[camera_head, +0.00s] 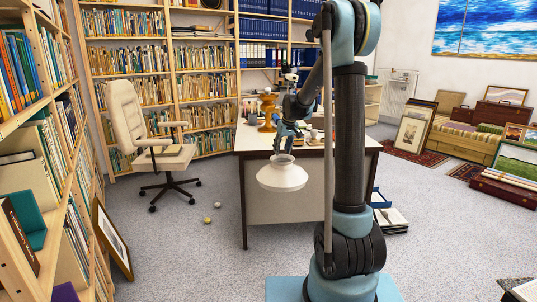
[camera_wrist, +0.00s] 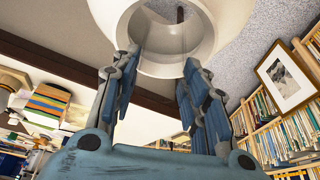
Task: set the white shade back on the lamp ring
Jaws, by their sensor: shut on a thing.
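The white shade (camera_head: 282,176) hangs below my gripper (camera_head: 285,146), in front of the desk's near edge and clear of the floor. My gripper is shut on the shade's narrow upper neck. In the wrist view the fingers of my gripper (camera_wrist: 162,62) reach the rim of the shade (camera_wrist: 222,22), whose round opening faces the camera. An amber-brown lamp-like stand (camera_head: 267,112) is on the desk, left of and behind my gripper. I cannot make out the lamp ring clearly on it.
The white-topped desk (camera_head: 250,140) has small items near its back. A cream office chair (camera_head: 150,130) stands to the left. Bookshelves (camera_head: 125,60) line the left and back. Two small balls (camera_head: 212,212) lie on the carpet. A framed print (camera_wrist: 286,73) shows in the wrist view.

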